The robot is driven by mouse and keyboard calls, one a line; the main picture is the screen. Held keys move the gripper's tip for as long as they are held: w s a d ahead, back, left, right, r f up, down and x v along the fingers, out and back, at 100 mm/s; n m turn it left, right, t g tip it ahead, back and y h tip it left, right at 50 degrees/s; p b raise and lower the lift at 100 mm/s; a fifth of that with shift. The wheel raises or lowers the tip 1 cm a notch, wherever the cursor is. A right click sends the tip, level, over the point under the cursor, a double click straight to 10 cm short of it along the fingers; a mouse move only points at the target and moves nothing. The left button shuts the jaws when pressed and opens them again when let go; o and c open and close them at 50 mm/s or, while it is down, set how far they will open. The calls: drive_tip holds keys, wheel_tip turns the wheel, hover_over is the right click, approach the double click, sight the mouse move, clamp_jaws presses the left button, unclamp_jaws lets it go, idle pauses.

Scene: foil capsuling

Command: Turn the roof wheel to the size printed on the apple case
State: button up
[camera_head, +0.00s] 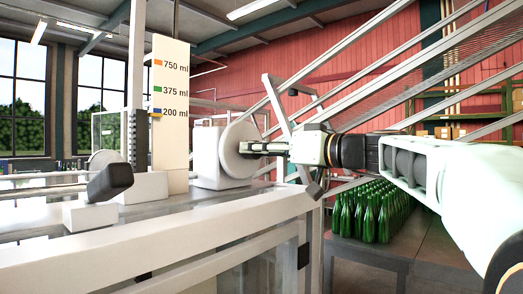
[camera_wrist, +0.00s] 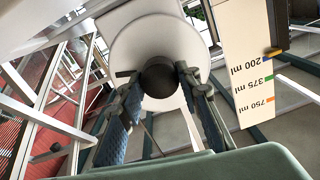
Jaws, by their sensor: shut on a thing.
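The roof wheel (camera_head: 232,160) is a white disc on a white block on top of the machine. In the wrist view the wheel (camera_wrist: 130,50) faces me with a dark round knob (camera_wrist: 160,78) at its middle. My gripper (camera_head: 248,148) is at the wheel's face; in the wrist view its two fingers (camera_wrist: 158,80) are shut on the knob, one on each side. A pale scale board (camera_head: 170,60) reads 750 ml, 375 ml and 200 ml from top to bottom. A yellow pointer (camera_head: 157,116) is at the 200 ml mark. I cannot make out an apple case.
Many green bottles (camera_head: 375,215) stand on a dark table at the right, below my arm. Cardboard boxes (camera_head: 443,132) sit on a shelf behind; no print is readable. A black-ended lever (camera_head: 110,180) lies on the machine top at the left. Slanted metal bars rise behind the wheel.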

clamp_jaws()
drive_tip(key=shift+f+n+b, duration=0.25)
drive_tip(key=shift+n+b, duration=0.05)
drive_tip(key=shift+b, duration=0.75)
drive_tip(key=shift+n+b, duration=0.6)
drive_tip(key=shift+b, duration=0.55)
drive_tip(key=shift+r+n+b, duration=0.2)
drive_tip(key=shift+n+b, duration=0.4)
drive_tip(key=shift+b, duration=0.3)
drive_tip(key=o, duration=1.3)
unclamp_jaws()
drive_tip(key=shift+o, duration=0.2)
